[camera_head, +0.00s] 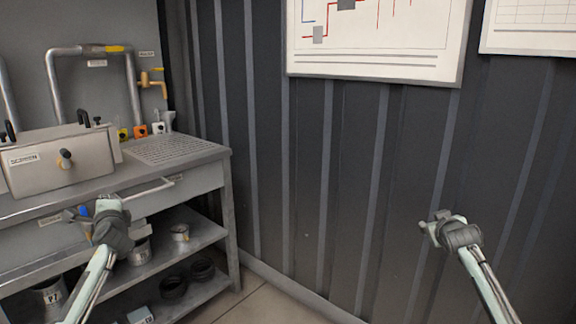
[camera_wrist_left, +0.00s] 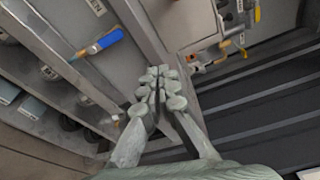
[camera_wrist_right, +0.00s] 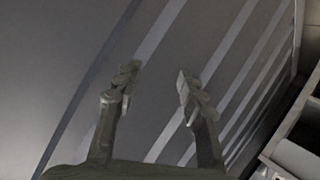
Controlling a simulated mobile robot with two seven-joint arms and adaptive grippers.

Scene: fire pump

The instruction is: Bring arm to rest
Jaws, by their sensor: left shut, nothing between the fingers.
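My left gripper (camera_head: 107,205) is in front of the workbench's front face, at the left of the head view. In the left wrist view my left gripper (camera_wrist_left: 158,78) has its fingers together with nothing between them. A blue-handled item (camera_wrist_left: 106,41) lies apart from the fingers in that view; a bit of blue (camera_head: 84,210) also shows beside the gripper in the head view. My right gripper (camera_head: 438,222) is in front of the dark ribbed wall at the right. In the right wrist view my right gripper (camera_wrist_right: 157,78) is open and empty.
A ribbed dark wall (camera_head: 340,190) with a diagram board (camera_head: 375,50) stands ahead. Bare floor (camera_head: 255,300) shows right of the bench.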

